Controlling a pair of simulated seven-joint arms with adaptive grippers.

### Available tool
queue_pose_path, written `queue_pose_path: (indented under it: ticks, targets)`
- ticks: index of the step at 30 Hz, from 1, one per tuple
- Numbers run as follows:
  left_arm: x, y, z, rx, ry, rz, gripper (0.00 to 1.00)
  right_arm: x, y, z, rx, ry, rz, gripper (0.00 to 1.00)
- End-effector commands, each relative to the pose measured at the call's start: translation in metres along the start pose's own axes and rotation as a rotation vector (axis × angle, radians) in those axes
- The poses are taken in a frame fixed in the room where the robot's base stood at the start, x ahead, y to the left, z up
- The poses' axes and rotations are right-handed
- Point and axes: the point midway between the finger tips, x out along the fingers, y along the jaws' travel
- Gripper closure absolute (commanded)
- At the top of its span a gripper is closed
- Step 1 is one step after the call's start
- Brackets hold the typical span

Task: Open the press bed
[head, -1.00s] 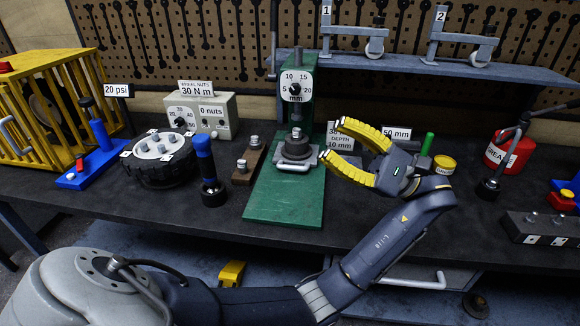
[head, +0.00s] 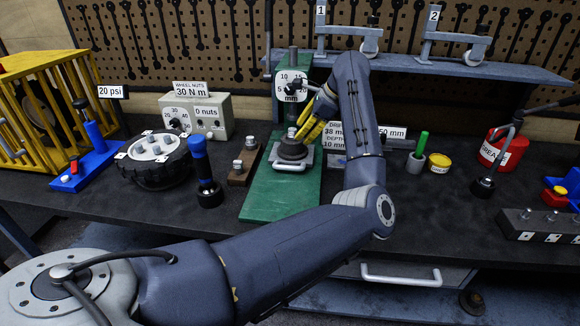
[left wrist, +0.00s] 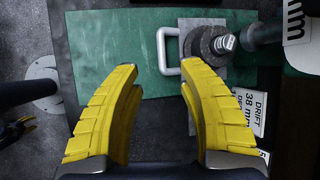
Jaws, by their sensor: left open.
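The green press (head: 285,195) stands mid-bench with a dial (head: 290,87) on its column. Its bed is a grey plate with a pale bar handle (head: 292,167) at the front, lying over the green base. A dark round part with a metal stud (head: 292,147) sits on the bed. My left gripper (head: 311,121) is at the right of this part, with its yellow fingers partly hidden behind my arm. In the left wrist view the left gripper (left wrist: 158,68) is open and empty. The handle (left wrist: 162,52) shows just past the gap between its fingertips; contact cannot be told.
A blue-handled tool (head: 203,170) and a wheel (head: 154,160) stand left of the press. The drift label (head: 334,135) is close on its right, behind my arm. A grey cup with a green stick (head: 417,158), a yellow tin (head: 439,162) and a red can (head: 502,150) stand farther right.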

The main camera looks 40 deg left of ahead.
Motion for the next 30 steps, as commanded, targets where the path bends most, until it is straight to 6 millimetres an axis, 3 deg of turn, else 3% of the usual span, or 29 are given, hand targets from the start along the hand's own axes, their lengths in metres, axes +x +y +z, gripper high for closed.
queue_pose_path:
  ticks: [4, 11, 30]
  targets:
    - [0.000, -0.004, -0.016, 0.019, 0.095, 0.011, 0.60, 0.000, 0.000, 0.000, 0.000, 0.000, 0.000, 0.56]
    - [0.017, -0.004, -0.022, 0.024, 0.117, 0.016, 0.60, 0.000, 0.000, -0.001, 0.000, 0.001, 0.000, 0.56]
    - [0.128, -0.003, -0.033, 0.024, 0.112, 0.015, 0.60, 0.000, 0.000, -0.002, 0.001, 0.002, 0.000, 0.56]
